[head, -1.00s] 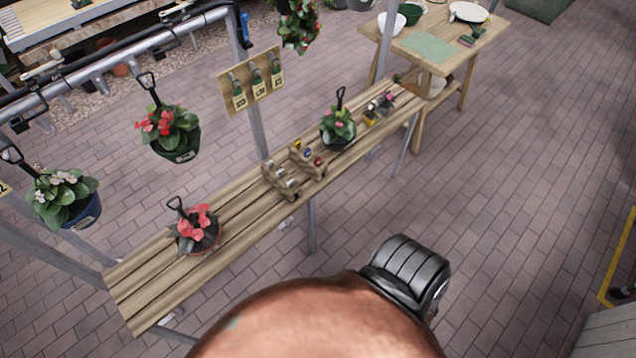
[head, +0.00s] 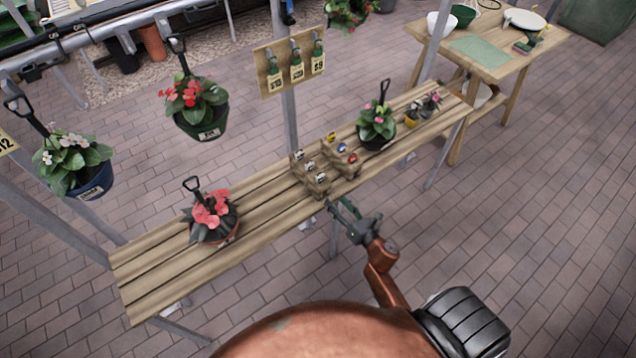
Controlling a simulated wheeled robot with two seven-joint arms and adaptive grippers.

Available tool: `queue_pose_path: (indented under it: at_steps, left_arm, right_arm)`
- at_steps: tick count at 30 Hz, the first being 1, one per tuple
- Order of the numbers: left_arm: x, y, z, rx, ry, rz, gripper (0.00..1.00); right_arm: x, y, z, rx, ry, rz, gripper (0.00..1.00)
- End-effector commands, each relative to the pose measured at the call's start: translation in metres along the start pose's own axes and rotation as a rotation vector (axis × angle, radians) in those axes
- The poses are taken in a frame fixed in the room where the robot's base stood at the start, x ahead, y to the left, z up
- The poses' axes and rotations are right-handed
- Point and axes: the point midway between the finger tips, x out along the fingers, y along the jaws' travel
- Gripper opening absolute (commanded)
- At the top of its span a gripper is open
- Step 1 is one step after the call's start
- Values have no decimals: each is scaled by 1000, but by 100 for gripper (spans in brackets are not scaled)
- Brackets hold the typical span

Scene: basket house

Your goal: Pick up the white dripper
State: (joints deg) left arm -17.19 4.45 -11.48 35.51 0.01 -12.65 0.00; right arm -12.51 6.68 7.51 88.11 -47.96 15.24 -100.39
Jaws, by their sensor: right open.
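Two small wooden holders stand side by side near the middle of the slatted bench. The left holder (head: 309,184) carries small whitish pieces, among them a white dripper (head: 310,165), though they are too small to tell apart well. The right holder (head: 343,167) carries a yellow, a blue and a red piece. My right gripper (head: 338,205) is open and empty at the bench's front edge, just in front of and below the left holder, apart from the pieces. My left gripper is out of view.
The bench (head: 160,273) also bears a red-flowered pot (head: 214,218) at left and a pink-flowered pot (head: 377,128) right of the holders. Hanging pots (head: 203,112) and a tag board (head: 289,64) are behind. A wooden table (head: 500,66) stands at back right.

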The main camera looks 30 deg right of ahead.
Motion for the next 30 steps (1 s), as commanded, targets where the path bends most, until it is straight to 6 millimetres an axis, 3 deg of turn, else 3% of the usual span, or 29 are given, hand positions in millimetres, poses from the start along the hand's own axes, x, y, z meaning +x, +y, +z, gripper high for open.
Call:
queue_pose_path:
  at_steps: [4,9,24,30]
  left_arm:
    - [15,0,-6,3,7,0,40]
    - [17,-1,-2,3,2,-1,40]
    - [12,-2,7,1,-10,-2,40]
    - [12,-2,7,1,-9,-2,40]
  right_arm:
    - [4,27,44,-300,-88,67,45]
    - [9,42,65,-439,-128,90,45]
    - [68,56,75,-442,-129,91,45]
    - [79,57,75,-440,-127,90,45]
